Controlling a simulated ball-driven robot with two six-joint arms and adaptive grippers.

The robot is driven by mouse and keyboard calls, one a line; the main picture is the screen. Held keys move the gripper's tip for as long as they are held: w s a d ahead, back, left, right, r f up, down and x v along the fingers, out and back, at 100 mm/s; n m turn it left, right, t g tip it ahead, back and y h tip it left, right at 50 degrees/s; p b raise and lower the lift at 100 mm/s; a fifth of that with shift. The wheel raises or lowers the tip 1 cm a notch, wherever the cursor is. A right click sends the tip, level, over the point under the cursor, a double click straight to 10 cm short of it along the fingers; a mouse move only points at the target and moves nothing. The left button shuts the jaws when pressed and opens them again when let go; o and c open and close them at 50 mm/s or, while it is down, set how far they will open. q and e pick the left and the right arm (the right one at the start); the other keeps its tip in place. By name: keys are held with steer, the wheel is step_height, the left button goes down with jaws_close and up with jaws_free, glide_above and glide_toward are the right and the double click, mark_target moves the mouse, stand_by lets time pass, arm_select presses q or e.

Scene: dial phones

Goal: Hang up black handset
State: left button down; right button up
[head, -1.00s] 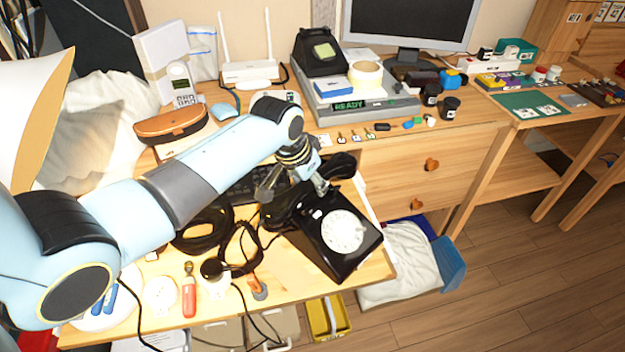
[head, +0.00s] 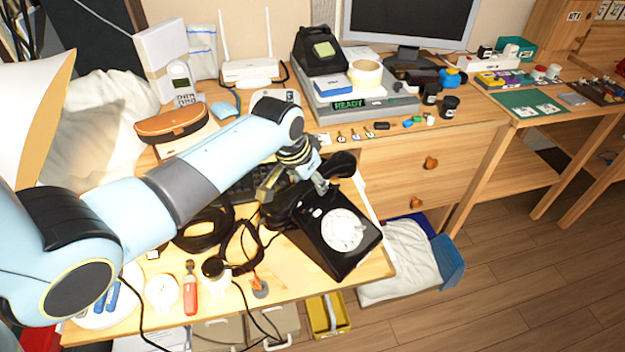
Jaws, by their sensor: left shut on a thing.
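The black dial phone (head: 357,260) with its white dial (head: 343,231) stands near the right front corner of the wooden desk. The black handset (head: 342,163) lies across the back of the phone body, one end at the upper right and the other at the lower left. My left gripper (head: 304,188) reaches in from the left and is shut on the middle of the handset, hiding part of it. I cannot tell whether the handset touches the cradle. My right gripper is not in view.
Black headphones or coiled cable (head: 207,228) lie left of the phone. A red-handled tool (head: 190,290) lies near the front edge. A dark keyboard (head: 243,190) is partly under my arm. A grey unit reading READY (head: 400,107) stands behind. Floor is open at the right.

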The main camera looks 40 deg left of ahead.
arm_select(q)
steer(key=shift+f+b, duration=0.65)
steer(key=shift+f, duration=0.35)
steer(key=c, duration=0.9)
jaws_free()
steer(key=v, duration=1.2)
